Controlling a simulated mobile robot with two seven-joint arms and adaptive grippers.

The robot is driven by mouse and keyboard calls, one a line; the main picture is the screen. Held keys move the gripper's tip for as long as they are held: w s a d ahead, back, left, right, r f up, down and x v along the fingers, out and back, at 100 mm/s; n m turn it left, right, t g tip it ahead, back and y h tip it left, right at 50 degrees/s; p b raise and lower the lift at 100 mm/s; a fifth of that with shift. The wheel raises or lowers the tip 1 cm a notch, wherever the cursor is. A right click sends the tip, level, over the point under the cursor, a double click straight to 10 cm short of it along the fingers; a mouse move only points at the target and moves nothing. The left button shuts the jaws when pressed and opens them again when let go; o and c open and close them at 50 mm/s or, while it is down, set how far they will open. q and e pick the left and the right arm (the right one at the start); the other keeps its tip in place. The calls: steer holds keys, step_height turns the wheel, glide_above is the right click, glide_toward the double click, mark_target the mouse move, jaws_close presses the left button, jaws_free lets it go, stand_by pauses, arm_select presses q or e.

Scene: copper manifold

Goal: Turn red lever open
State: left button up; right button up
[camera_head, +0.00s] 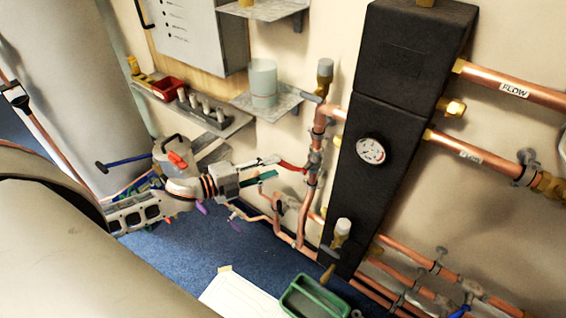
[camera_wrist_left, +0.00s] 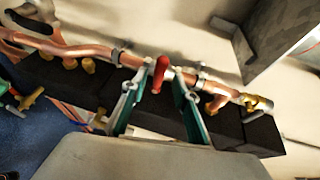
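The red lever (camera_head: 293,167) sits on a vertical copper pipe left of the black manifold block (camera_head: 395,120). It also shows in the left wrist view (camera_wrist_left: 160,73), pointing toward my wrist camera. My left gripper (camera_head: 275,168) reaches in from the left with its fingers apart, close to the lever. In the left wrist view the lever's handle appears between the two green-padded fingers of the gripper (camera_wrist_left: 156,92), with gaps on both sides. I cannot tell whether either finger touches it. My right gripper is not in view.
Copper pipes (camera_head: 305,205) run close around the gripper. Above it are a shelf with fittings (camera_head: 230,127) and a bracket holding a pale cup (camera_head: 263,84). A green crate (camera_head: 315,298) and a white sheet (camera_head: 240,298) lie on the blue floor.

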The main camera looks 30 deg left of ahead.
mark_target(280, 165)
arm_select(q)
steer(key=shift+x, duration=2.4)
steer(key=shift+c, duration=0.4)
